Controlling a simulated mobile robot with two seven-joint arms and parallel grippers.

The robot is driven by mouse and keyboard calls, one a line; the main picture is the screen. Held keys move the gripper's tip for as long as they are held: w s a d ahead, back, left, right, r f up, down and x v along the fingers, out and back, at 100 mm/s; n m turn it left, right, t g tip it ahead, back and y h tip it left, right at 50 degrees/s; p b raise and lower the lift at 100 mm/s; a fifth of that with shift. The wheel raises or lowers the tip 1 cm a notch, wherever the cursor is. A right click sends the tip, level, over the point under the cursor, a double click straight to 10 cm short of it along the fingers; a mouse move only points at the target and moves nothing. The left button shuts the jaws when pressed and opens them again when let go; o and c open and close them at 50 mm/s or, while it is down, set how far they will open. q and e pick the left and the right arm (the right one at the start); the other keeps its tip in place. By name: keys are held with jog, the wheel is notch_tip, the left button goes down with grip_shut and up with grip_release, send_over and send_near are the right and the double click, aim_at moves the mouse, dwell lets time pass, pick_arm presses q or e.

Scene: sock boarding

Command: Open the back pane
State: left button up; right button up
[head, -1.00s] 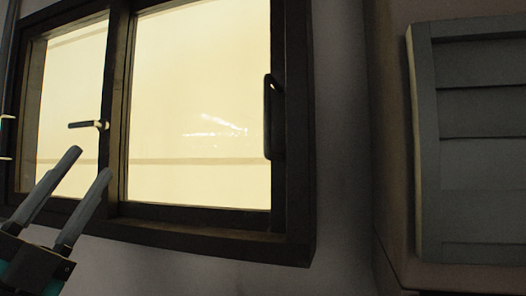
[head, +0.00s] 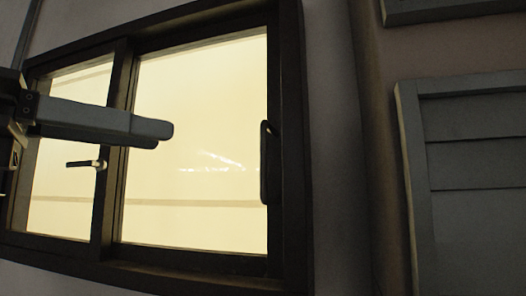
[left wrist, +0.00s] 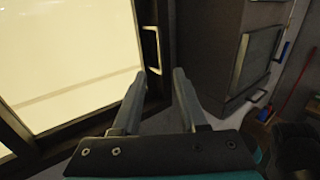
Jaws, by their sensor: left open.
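A dark-framed sliding window (head: 115,205) fills the left of the head view. Its right pane (head: 200,205) has a tall dark pull handle (head: 265,175) on its right stile. Its left pane (head: 62,205) has a small lever handle (head: 86,164) by the middle stile. I cannot tell which pane is the back one. My left gripper (head: 165,135) points right in front of the panes, apart from the pull handle. In the left wrist view it is open and empty (left wrist: 159,76), with the pull handle (left wrist: 153,50) beyond its fingertips. My right gripper is not in view.
A grey slatted cabinet or shutter (head: 465,210) stands on the right, past a strip of bare wall (head: 335,150). The left wrist view shows a cabinet door (left wrist: 258,57) and a red pole (left wrist: 297,93) at right.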

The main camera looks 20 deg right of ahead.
aim_at(261, 152)
pick_arm(q)
jog(key=p+x, duration=0.3)
jog(key=x, duration=1)
jog(key=shift+d+r, duration=0.15)
jog(key=shift+d, duration=0.15)
jog(key=shift+p+x, duration=0.45)
jog(key=shift+x, duration=0.35)
grip_shut()
